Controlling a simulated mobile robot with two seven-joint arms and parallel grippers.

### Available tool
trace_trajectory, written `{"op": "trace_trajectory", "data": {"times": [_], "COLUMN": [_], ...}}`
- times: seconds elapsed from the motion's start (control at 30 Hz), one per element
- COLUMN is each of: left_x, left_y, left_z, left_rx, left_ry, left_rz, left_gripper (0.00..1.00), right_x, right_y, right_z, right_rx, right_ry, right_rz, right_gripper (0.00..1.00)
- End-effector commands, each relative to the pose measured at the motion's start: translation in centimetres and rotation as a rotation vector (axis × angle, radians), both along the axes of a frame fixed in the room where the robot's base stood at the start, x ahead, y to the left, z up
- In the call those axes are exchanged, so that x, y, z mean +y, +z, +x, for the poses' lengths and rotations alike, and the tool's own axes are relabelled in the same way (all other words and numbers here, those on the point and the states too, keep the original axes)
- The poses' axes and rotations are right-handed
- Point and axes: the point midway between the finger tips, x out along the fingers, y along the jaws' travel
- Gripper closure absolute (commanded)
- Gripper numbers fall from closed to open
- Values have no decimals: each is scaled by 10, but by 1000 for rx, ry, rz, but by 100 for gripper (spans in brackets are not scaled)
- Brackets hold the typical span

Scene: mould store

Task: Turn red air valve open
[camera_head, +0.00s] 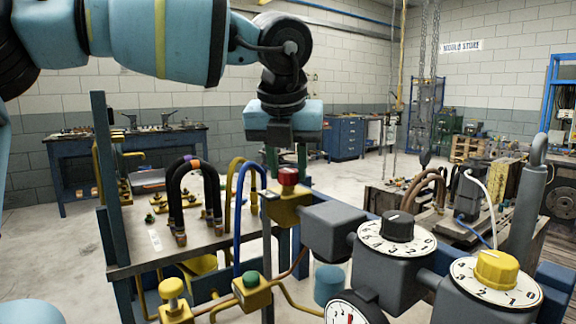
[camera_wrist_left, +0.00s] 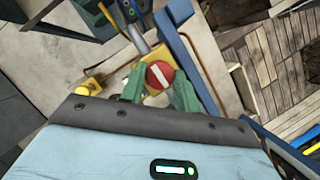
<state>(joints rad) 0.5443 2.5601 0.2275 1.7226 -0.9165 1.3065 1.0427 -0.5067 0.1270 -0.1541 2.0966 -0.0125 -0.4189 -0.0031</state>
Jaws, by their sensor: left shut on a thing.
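The red air valve (camera_head: 288,176) is a small red knob on a yellow block (camera_head: 290,210) at the left end of a grey housing. In the left wrist view the red knob (camera_wrist_left: 160,75) shows a white bar lying slantwise across its top. My left gripper (camera_head: 287,162) points down over the valve, with a green finger on each side of the knob. In the left wrist view both green fingers (camera_wrist_left: 159,88) flank the knob, shut on it. My right gripper is not in view.
A green-knobbed valve (camera_head: 251,284) and a yellow-knobbed one (camera_head: 172,293) stand nearer. A black dial (camera_head: 399,228) and a yellow dial (camera_head: 496,270) are to the right. Black hoses (camera_head: 190,195) and a blue hose (camera_head: 238,215) arch up left of the valve.

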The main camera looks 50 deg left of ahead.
Motion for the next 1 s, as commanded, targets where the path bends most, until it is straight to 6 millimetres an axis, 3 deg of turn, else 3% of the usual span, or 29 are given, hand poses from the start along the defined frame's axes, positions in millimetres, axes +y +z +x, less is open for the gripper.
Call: {"op": "trace_trajectory", "data": {"times": [0.3, 0.33, 0.47, 0.77, 1.0], "left_x": [0, 0, 0, 0, -7], "left_y": [-1, -1, -1, 1, 26], "left_z": [0, 0, 0, 0, -8], "left_rx": [2, 2, 1, 0, -3], "left_ry": [2, 2, 1, 0, 0], "left_rz": [-1, -1, 0, 0, 0], "left_gripper": [92, 65, 48, 47, 47], "right_x": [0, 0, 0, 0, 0], "right_y": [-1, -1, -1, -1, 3], "right_z": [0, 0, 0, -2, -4], "right_rx": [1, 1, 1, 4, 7], "right_ry": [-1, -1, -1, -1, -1], "right_rz": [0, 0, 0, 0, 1], "right_gripper": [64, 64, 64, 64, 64]}}
